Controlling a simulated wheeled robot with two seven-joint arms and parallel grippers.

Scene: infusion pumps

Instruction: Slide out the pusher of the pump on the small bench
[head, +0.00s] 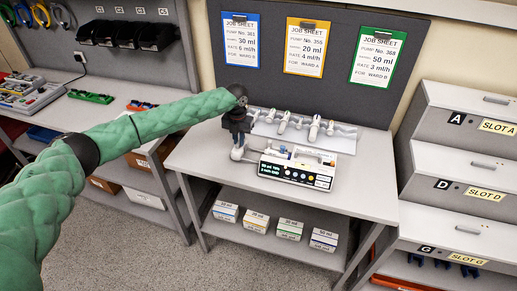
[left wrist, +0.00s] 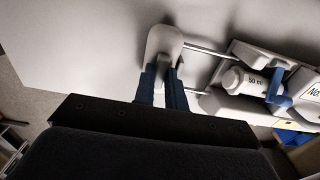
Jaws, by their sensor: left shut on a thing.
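The white pump (head: 300,168) stands on the small grey bench (head: 360,190), with its lit display and buttons facing front. Its pale pusher (head: 237,154) stands off the pump's left end; in the left wrist view the pusher (left wrist: 164,40) is joined to the pump (left wrist: 235,104) by metal rods. A 50 ml syringe (left wrist: 246,81) lies in the pump beside a blue clamp (left wrist: 287,90). My left gripper (head: 238,143) points down from above, its blue fingers (left wrist: 164,78) shut on the pusher. The fingertips are partly hidden in the head view. My right gripper is not in view.
A white tray (head: 343,143) of several syringes lies behind the pump. Job sheets hang on the grey board (head: 272,70) behind. Boxes (head: 258,219) stand on the lower shelf. Slotted cabinets (head: 460,185) stand at right. The bench right of the pump is clear.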

